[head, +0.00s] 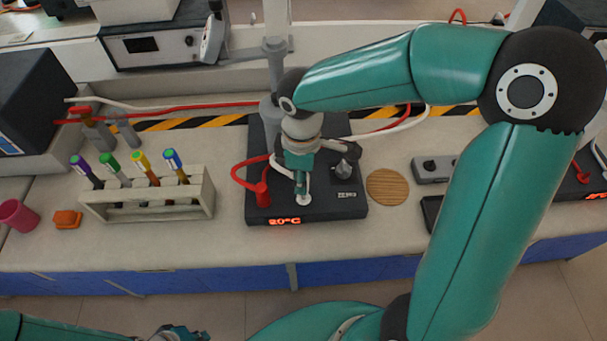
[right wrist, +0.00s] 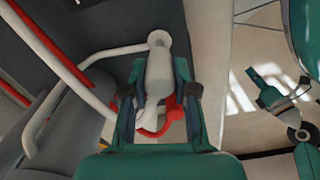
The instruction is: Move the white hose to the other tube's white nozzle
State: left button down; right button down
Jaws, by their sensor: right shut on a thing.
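My right gripper (head: 302,190) points down over the front of the dark hot plate (head: 335,207) and is shut on the white hose's end piece (head: 304,199). In the right wrist view, this white end piece (right wrist: 159,72) sits between the two fingers (right wrist: 160,95), with the white hose (right wrist: 112,52) leading off to the left. A red hose end (head: 262,194) stands on the plate just left of the gripper. I cannot tell which nozzle the white piece sits on or whether it touches one. My left gripper (head: 180,333) is partly in view at the bottom edge, its fingers unclear.
A rack (head: 150,208) with several coloured-cap tubes stands to the left, near an orange block (head: 67,219) and a pink cup (head: 18,215). A round wooden coaster (head: 387,187) lies right of the plate. A metal stand (head: 275,80) rises behind it.

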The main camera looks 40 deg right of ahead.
jog(key=shift+d+f+b, duration=0.1)
jog(key=shift+f+b, duration=1.3)
jog(key=shift+f, duration=0.25)
dwell(1.6)
jog(key=shift+c, duration=2.1)
grip_release()
jog(key=shift+r+p, duration=2.95)
jog(key=shift+r, duration=0.6)
